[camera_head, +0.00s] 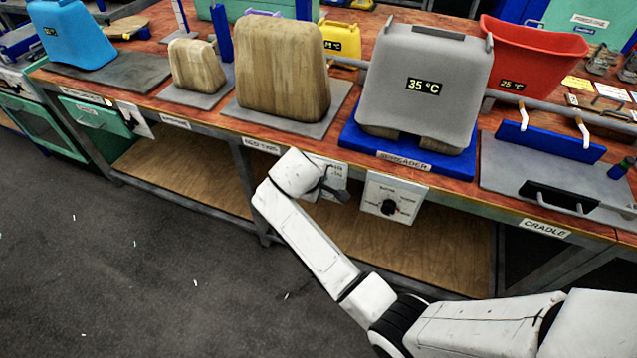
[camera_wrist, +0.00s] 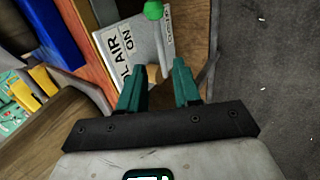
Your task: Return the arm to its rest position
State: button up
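My white arm reaches out from the lower right. In the wrist view, the teal fingers of my gripper (camera_wrist: 157,84) stand apart with a gap between them, and I see nothing held. A white panel (camera_wrist: 122,50) marked "AIR" and "ON", with a green-knobbed lever (camera_wrist: 153,10), is just beyond the fingertips. I cannot tell whether they touch.
A dial panel (camera_head: 394,198) hangs on the bench front, right of my gripper. Above it, a grey shell reading 35 °C (camera_head: 424,85) sits on a blue spreader (camera_head: 412,158). A cradle plate (camera_head: 555,180) lies further right.

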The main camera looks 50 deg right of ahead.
dwell(0.3)
jog(key=s+a+m+y, duration=0.1)
jog(key=s+a, duration=0.3)
jog(key=s, duration=0.5)
jog(key=s+a+f+m+y, duration=0.1)
jog(key=s+a+m+y, duration=0.1)
jog(key=s+a, duration=0.3)
jog(key=s+a+m+g+y, duration=0.1)
jog(key=s+a+y, duration=0.2)
jog(key=s, duration=1)
jog(key=shift+s+a+f, duration=0.2)
jog(key=shift+a+f, duration=0.05)
jog(key=shift+a, duration=0.6)
